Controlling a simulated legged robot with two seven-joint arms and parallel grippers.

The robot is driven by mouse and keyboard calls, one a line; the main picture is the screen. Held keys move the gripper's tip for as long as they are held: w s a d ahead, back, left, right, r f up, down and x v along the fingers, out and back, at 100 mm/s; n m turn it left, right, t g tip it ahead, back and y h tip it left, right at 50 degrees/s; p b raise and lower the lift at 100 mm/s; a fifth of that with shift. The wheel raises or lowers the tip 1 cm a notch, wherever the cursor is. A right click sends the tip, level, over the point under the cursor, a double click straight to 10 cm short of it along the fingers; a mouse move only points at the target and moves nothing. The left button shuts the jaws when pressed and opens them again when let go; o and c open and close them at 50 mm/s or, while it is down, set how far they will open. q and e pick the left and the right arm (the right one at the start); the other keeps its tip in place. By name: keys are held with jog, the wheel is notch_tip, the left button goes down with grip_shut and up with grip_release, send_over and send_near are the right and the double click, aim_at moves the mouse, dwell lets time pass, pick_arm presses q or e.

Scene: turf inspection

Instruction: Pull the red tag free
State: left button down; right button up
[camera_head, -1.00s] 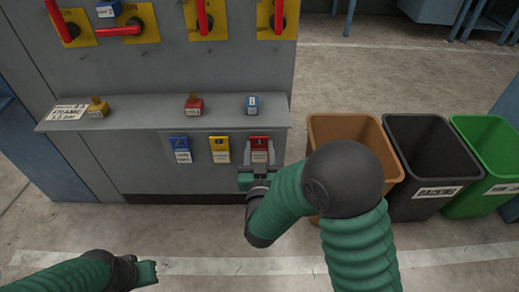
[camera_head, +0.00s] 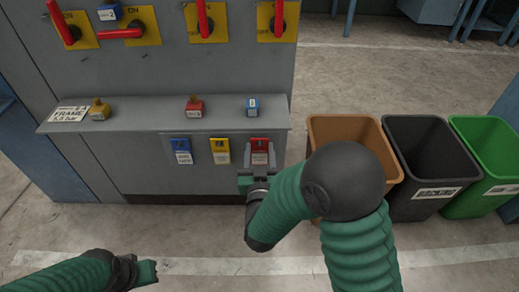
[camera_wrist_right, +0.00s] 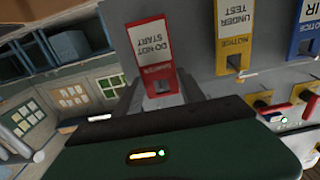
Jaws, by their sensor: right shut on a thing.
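The red tag (camera_head: 260,144) is on the grey cabinet's front, just below the ledge, at the right end of a row of tags. In the right wrist view the red tag (camera_wrist_right: 150,45) shows upside down with "DO NOT START" on its white part. My right gripper (camera_head: 259,159) is shut on the red tag; the jaws hide part of it. My left gripper (camera_head: 147,272) is low at the left, away from the cabinet and near the floor line; its jaws are too small to read.
A yellow tag (camera_head: 220,151) and a blue tag (camera_head: 181,150) are left of the red one. Padlocks, one red (camera_head: 195,108), stand on the ledge (camera_head: 150,124). Brown (camera_head: 335,128), black (camera_head: 425,205) and green (camera_head: 480,205) bins stand at the right. Floor in front is open.

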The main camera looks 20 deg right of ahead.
jog(key=shift+v, duration=1.35)
jog(key=p+v, duration=0.5)
jog(key=p, duration=0.2)
